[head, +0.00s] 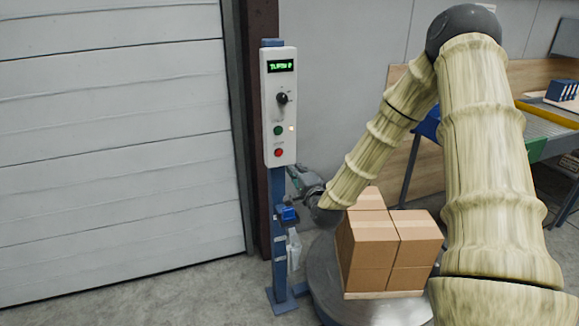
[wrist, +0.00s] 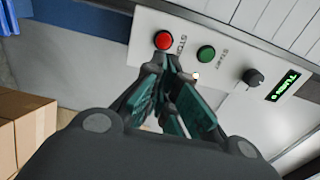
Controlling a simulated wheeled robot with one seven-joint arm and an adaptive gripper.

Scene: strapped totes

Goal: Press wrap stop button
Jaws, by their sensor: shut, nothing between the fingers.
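The wrap stop button is the red button (head: 279,153) at the bottom of a white control panel (head: 270,92) on a blue post. In the wrist view the red button (wrist: 163,40) is labelled STOP and sits just beyond my fingertips. The green start button (head: 278,131) is above it; it also shows in the wrist view (wrist: 206,54). My gripper (wrist: 166,64) is shut and empty, its tips pointing at the panel close to the red button. Whether the tips touch the panel I cannot tell. In the head view my gripper (head: 292,172) is below the panel's lower right edge.
A black knob (head: 282,98), a green-lit display (head: 281,66) and a small lit lamp (head: 292,128) are on the panel. Stacked cardboard boxes (head: 375,240) stand on a round grey turntable (head: 325,275) to the right. A white shutter door (head: 110,130) is at left.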

